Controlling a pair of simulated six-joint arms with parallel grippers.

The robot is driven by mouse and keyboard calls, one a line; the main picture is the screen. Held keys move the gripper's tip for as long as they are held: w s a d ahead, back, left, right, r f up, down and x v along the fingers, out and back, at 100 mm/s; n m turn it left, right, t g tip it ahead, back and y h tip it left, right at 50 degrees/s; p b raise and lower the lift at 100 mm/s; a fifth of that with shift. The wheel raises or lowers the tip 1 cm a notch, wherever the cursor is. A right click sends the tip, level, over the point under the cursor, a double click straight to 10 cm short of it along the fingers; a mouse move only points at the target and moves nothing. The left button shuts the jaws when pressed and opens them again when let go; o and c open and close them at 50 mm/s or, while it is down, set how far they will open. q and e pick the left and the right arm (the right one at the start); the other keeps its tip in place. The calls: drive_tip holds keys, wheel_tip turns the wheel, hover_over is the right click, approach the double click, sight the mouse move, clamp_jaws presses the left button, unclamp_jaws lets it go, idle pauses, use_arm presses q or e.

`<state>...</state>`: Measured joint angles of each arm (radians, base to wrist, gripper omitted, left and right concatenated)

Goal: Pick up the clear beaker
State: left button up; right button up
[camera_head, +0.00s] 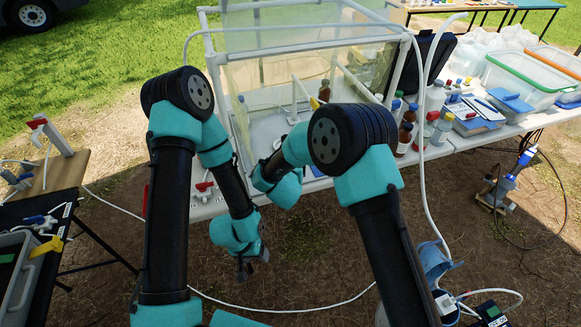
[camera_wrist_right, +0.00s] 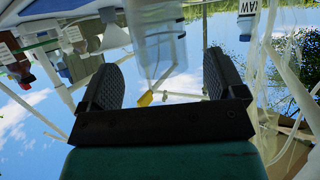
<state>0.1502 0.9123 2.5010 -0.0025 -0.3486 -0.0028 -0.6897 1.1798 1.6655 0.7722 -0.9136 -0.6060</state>
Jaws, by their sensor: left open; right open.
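A clear, box-like shape (camera_wrist_right: 158,42) shows between and beyond my right fingers in the right wrist view; I cannot tell whether it is the clear beaker. I cannot make the beaker out in the head view. My right gripper (camera_wrist_right: 165,72) is open, with both dark ridged fingers apart and nothing gripped between them. In the head view its wrist is at the front of the framed clear enclosure (camera_head: 310,45), and its fingers are hidden. My left gripper (camera_head: 249,266) is open and hangs empty, pointing down, in front of the white table's edge.
Several brown bottles (camera_head: 405,137) and small vials stand on the white table (camera_head: 462,140) right of the enclosure. A clear bin with a green rim (camera_head: 515,80) is farther right. A white hose (camera_head: 421,170) hangs over the front edge. A dark side table stands at left.

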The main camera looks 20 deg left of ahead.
drive_tip(key=x, duration=0.5)
drive_tip(key=shift+s, duration=0.1)
drive_tip(key=shift+c, duration=0.3)
drive_tip(key=c, duration=1)
drive_tip(key=shift+r, duration=0.15)
wheel_tip(320, 180, up, 10)
idle(0.6)
